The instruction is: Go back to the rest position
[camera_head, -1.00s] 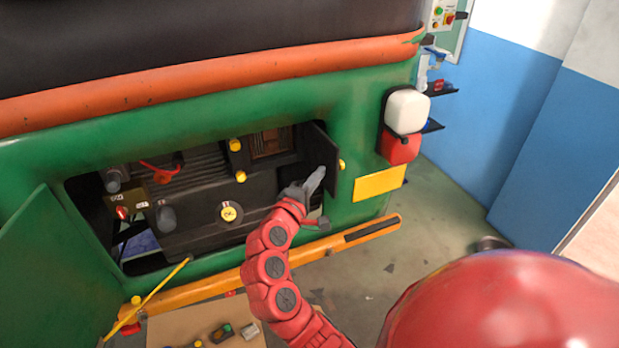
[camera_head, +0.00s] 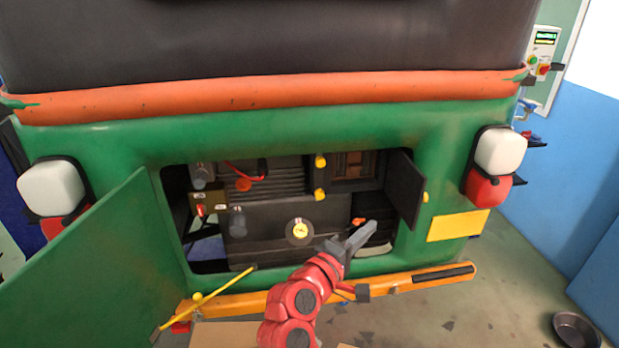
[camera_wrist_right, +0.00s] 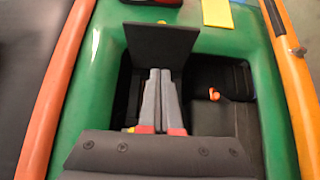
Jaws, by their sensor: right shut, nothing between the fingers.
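My right gripper (camera_head: 362,236) is shut and empty at the lower right of the rickshaw's open engine bay, in front of it in the head view. Its red arm comes up from the bottom middle. In the right wrist view the two grey fingers (camera_wrist_right: 160,98) lie side by side with nothing between them. They point toward a small dark open door (camera_wrist_right: 160,45), which also shows at the bay's right edge in the head view (camera_head: 405,188). My left gripper is not in view.
The green rickshaw body (camera_head: 440,150) fills the view. A large green flap (camera_head: 100,255) hangs open at left. An orange bumper (camera_head: 420,283) runs below the bay, with a yellow rod (camera_head: 215,292) at its left. A metal bowl (camera_head: 577,329) is on the floor at right, where floor is free.

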